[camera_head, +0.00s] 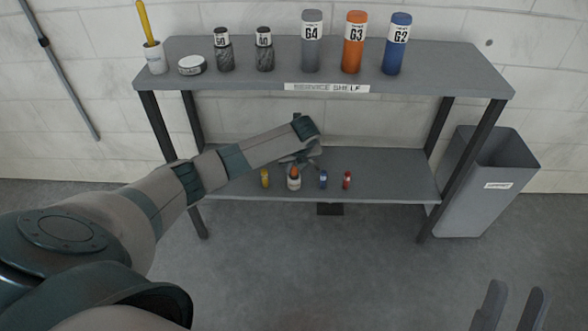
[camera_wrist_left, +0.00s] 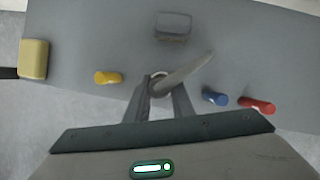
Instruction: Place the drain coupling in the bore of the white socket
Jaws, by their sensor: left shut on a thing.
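My right gripper (camera_head: 513,305) is open and empty, low at the right.
A grey bin (camera_head: 480,190) stands at the right.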

